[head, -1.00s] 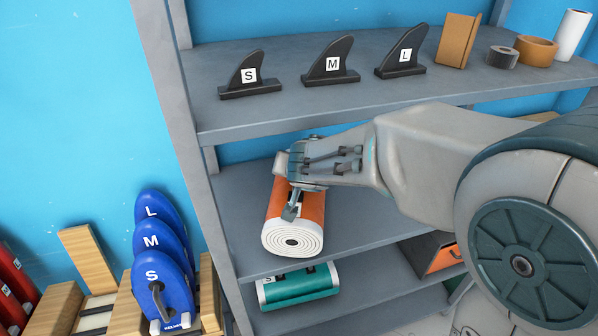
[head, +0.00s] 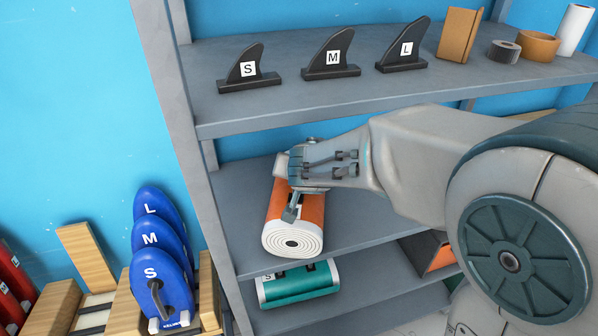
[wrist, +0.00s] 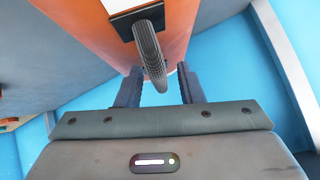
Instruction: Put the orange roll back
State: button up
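The orange roll (head: 308,208), with a white spiral end facing me, lies on the middle shelf (head: 365,215) near its left post. In the wrist view the orange roll (wrist: 190,12) fills the top, with a black ribbed carry handle (wrist: 150,50) on it. My gripper (head: 293,203) is over the roll's upper side. In the wrist view the fingers of my gripper (wrist: 160,85) stand apart on either side of the handle. A gap shows between handle and right finger. My gripper hides part of the roll's top and its label.
A teal roll (head: 298,285) lies on the shelf below, beside an orange-fronted box (head: 440,258). Black fins (head: 330,58) and tape rolls (head: 538,47) stand on the shelf above, close over my arm. Blue lettered pieces (head: 160,255) stand at lower left.

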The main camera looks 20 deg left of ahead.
jog(key=shift+s+r, duration=0.1)
jog(key=shift+r, duration=0.1)
jog(key=p+v, duration=0.2)
jog(key=v, duration=1)
jog(key=s+d+f+m+g+h, duration=0.1)
jog(key=s+d+f+g+h, duration=0.1)
jog(key=d, duration=0.9)
jog(key=s+d+f+g+h, duration=0.1)
jog(key=s+d+f+h, duration=0.1)
jog(key=d, duration=0.9)
jog(key=s+d+f+g, duration=0.1)
jog(key=s+d+g, duration=0.1)
jog(key=s+d, duration=0.2)
jog(key=s, duration=0.3)
jog(key=shift+d+f+g, duration=0.3)
jog(key=shift+f, duration=0.1)
jog(key=shift+s, duration=0.15)
